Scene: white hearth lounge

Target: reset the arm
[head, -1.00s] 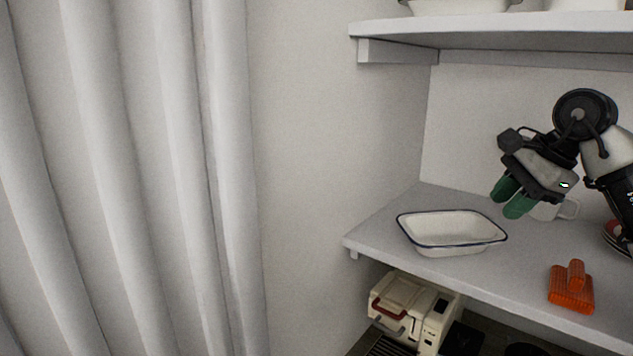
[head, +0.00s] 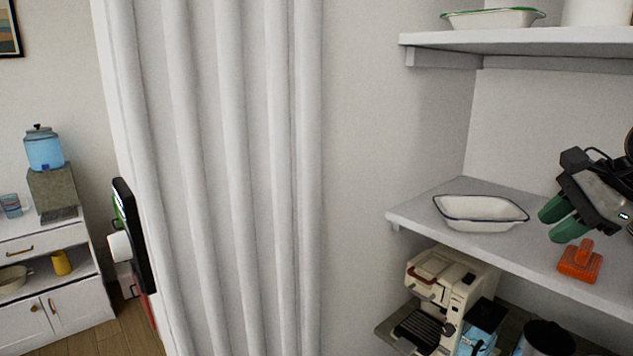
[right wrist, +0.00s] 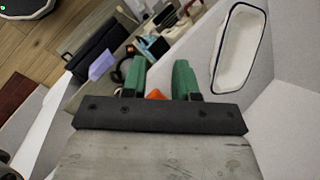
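My right gripper (head: 556,220) is at the right of the head view, in front of the middle shelf. Its two green fingers are apart. In the right wrist view the fingers (right wrist: 159,70) also stand apart with nothing held between them. Part of an orange object (right wrist: 155,94) shows beyond the gap. My left gripper is not in view.
The middle shelf (head: 420,213) holds a white blue-rimmed dish (head: 482,212) and the orange handled object (head: 580,262). A coffee machine (head: 450,290) stands below, and a green-rimmed dish (head: 492,19) above. A curtain (head: 210,170) hangs left; a cabinet (head: 60,310) stands beyond.

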